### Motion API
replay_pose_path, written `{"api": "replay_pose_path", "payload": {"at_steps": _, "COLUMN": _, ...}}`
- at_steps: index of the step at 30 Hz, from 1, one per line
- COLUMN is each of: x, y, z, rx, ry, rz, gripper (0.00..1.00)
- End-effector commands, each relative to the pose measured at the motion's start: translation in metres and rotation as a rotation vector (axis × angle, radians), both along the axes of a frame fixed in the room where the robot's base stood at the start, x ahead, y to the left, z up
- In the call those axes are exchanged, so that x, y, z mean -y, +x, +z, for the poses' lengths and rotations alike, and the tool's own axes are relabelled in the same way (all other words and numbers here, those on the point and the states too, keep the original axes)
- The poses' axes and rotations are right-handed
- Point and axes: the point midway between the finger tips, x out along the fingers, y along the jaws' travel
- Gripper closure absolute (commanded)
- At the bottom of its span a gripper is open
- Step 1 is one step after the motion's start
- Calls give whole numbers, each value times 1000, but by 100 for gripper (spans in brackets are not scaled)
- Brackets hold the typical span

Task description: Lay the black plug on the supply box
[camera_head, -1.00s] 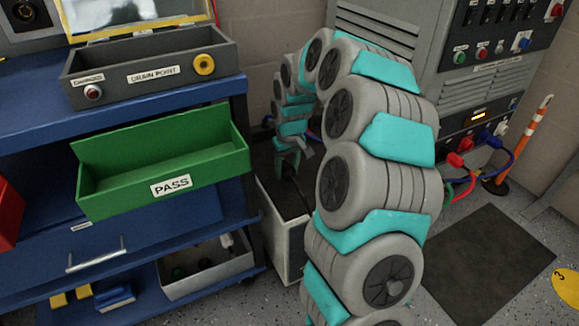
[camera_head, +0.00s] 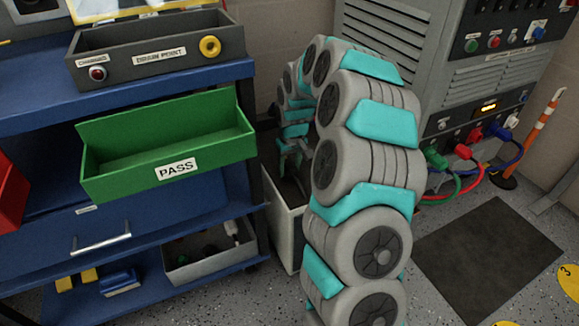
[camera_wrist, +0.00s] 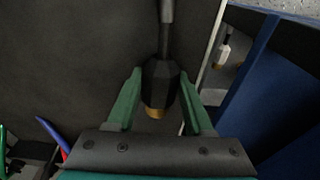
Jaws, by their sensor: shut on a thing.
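The black plug (camera_wrist: 158,82) is between the two green fingers of my gripper (camera_wrist: 160,92) in the wrist view. It has a brass-coloured end and a grey cable at its other end. My gripper is shut on it. In the head view my gripper (camera_head: 292,150) is small and partly hidden, over a box with pale sides (camera_head: 286,232) and a dark top, which looks like the supply box. The box stands on the floor between the blue cart and the grey cabinet. A dark flat surface (camera_wrist: 70,60) lies behind the plug in the wrist view. I cannot tell whether the plug touches it.
The blue cart (camera_head: 225,200) stands close left of the box, with a green PASS bin (camera_head: 165,150) and a grey lower bin (camera_head: 212,262). The grey cabinet (camera_head: 385,40) with green, red and blue plugs and cables is at the right. A dark floor mat (camera_head: 490,255) is clear.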

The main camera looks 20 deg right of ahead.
Motion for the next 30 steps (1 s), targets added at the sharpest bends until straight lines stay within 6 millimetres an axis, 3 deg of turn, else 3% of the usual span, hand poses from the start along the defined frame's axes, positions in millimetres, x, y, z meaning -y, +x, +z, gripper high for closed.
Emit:
{"api": "replay_pose_path", "payload": {"at_steps": 1, "x": 0, "y": 0, "z": 0, "rx": 1, "ry": 0, "rz": 0, "gripper": 46}}
{"api": "replay_pose_path", "payload": {"at_steps": 10, "x": 0, "y": 0, "z": 0, "rx": 1, "ry": 0, "rz": 0, "gripper": 13}}
{"api": "replay_pose_path", "payload": {"at_steps": 22, "x": 0, "y": 0, "z": 7, "rx": 2, "ry": -1, "rz": 0, "gripper": 13}}
{"api": "replay_pose_path", "payload": {"at_steps": 30, "x": 1, "y": -4, "z": 46, "rx": 7, "ry": -2, "rz": 0, "gripper": 13}}
